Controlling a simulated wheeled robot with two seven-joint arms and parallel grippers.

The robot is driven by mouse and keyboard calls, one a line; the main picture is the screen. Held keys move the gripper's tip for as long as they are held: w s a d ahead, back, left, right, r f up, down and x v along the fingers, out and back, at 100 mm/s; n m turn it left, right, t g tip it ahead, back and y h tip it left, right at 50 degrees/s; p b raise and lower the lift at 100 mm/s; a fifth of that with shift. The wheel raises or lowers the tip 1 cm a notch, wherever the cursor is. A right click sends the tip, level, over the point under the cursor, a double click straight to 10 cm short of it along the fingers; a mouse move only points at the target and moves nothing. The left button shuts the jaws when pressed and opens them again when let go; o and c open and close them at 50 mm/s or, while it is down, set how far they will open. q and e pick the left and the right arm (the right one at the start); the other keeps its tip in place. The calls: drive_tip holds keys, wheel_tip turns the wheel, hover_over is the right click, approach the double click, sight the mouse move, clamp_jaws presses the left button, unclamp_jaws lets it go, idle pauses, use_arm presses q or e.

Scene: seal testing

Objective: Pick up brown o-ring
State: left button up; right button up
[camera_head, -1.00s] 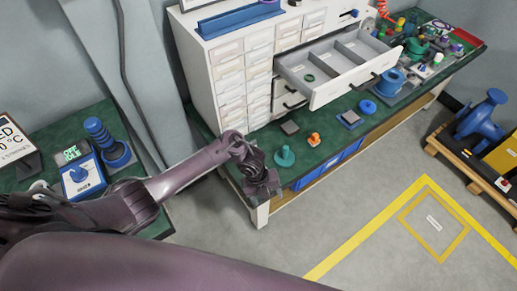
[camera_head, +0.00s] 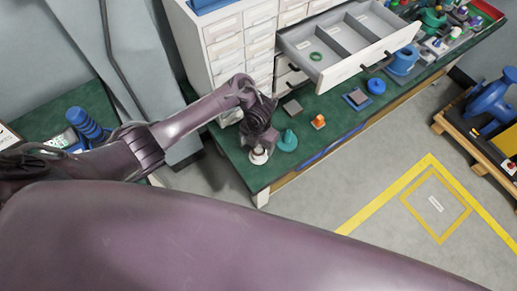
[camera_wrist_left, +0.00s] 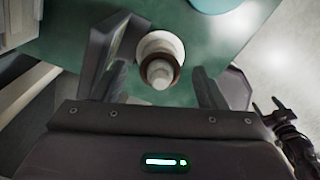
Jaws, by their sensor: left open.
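The brown o-ring (camera_wrist_left: 178,73) sits around a white stepped cone (camera_wrist_left: 160,43) on the green bench top, seen in the left wrist view. My left gripper (camera_wrist_left: 160,72) is open, with one finger on each side of the cone and ring. The fingers look apart from the ring; how high they are relative to it is hard to tell. In the head view my left gripper (camera_head: 258,142) is over the near left corner of the bench, above the white cone's base (camera_head: 259,157). The ring is hidden there.
A teal cone (camera_head: 288,141) stands just right of my left gripper, with an orange part (camera_head: 319,121) beyond it. A green ring (camera_head: 316,57) lies in the open drawer (camera_head: 347,72), which overhangs the bench (camera_head: 240,168). The floor in front is clear.

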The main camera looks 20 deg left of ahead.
use_arm(q)
drive_tip(key=shift+f, duration=0.45)
use_arm(e)
drive_tip(key=shift+s+d+f, duration=0.1)
drive_tip(key=shift+f, duration=0.2)
use_arm(q)
drive_tip(key=shift+c, duration=0.4)
use_arm(e)
drive_tip(key=shift+w, duration=0.2)
use_arm(q)
drive_tip(key=c, duration=1)
